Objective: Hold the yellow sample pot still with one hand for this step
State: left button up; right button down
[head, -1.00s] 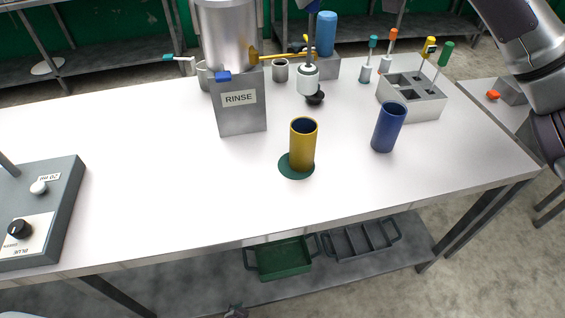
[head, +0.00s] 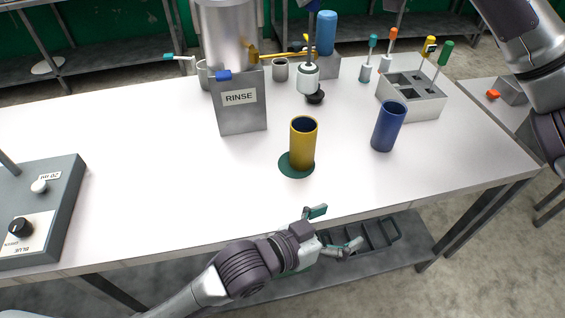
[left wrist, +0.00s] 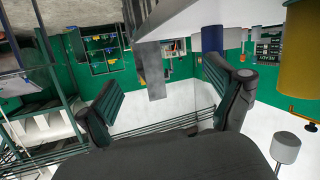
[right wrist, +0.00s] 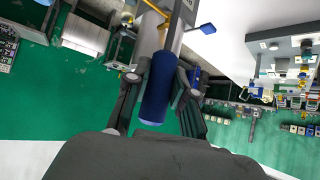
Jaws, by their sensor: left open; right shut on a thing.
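The yellow sample pot (head: 302,145) stands upright and open-topped on a dark green round mat (head: 287,168). Its yellow side also shows at the upper right of the left wrist view (left wrist: 300,55). My left gripper (head: 335,228) is open and empty at the table's front edge, in front of the pot and apart from it. In the left wrist view its fingers are spread (left wrist: 160,80), with the pot outside them to the right. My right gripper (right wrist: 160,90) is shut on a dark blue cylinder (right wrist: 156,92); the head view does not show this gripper.
A dark blue pot (head: 388,127) stands right of the yellow pot. Behind are the grey RINSE container (head: 240,115), a white-and-black tool (head: 308,82) and a grey block (head: 415,103) with coloured-handled tools. A control box (head: 50,215) sits left.

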aim_at(303, 146)
pick_arm(q)
jog(key=w+a+y, duration=0.1)
jog(key=w+a, duration=0.1)
jog(key=w+a+r+n+t+y, duration=0.1)
jog(key=w+a, duration=0.1)
jog(key=w, duration=0.1)
jog(key=w+a+n+t+y, duration=0.1)
jog(key=w+a, duration=0.1)
jog(key=shift+w+r, duration=0.15)
jog(key=shift+w, duration=0.05)
jog(key=w+a+r+n+t+y, duration=0.2)
jog(key=w+a+n+y, duration=0.15)
jog(key=w+a, duration=0.2)
jog(key=shift+m, duration=0.45)
jog(key=x, duration=1.1)
jog(key=shift+f, duration=0.4)
